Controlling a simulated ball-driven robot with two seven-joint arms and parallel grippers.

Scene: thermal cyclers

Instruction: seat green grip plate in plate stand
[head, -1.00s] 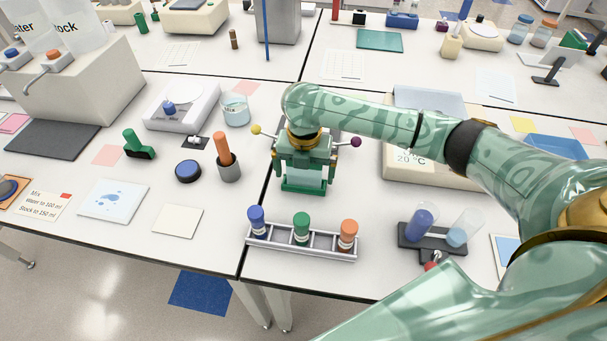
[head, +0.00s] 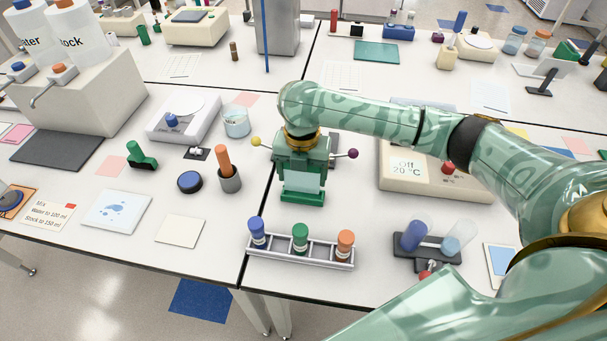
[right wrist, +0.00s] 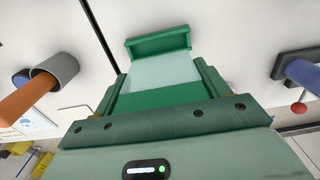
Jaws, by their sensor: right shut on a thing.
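My right gripper (head: 302,162) points down over the table and is shut on the green grip of a pale, see-through plate. In the right wrist view, the green grip plate (right wrist: 163,72) lies between the fingers. In the head view its pale panel (head: 302,181) hangs below the gripper. A low green piece, apparently the plate stand (head: 302,198), is at the panel's lower edge; it also shows in the right wrist view (right wrist: 158,42). I cannot tell whether the panel's edge is in the slot or just above it. My left gripper is not in view.
A rack (head: 325,262) with blue, green and orange-capped tubes stands in front. A yellow knob (head: 255,141) and a purple knob (head: 352,153) flank the gripper. An orange-handled tool in a grey cup (head: 229,180) is left; a dark tube holder (head: 427,250) is right.

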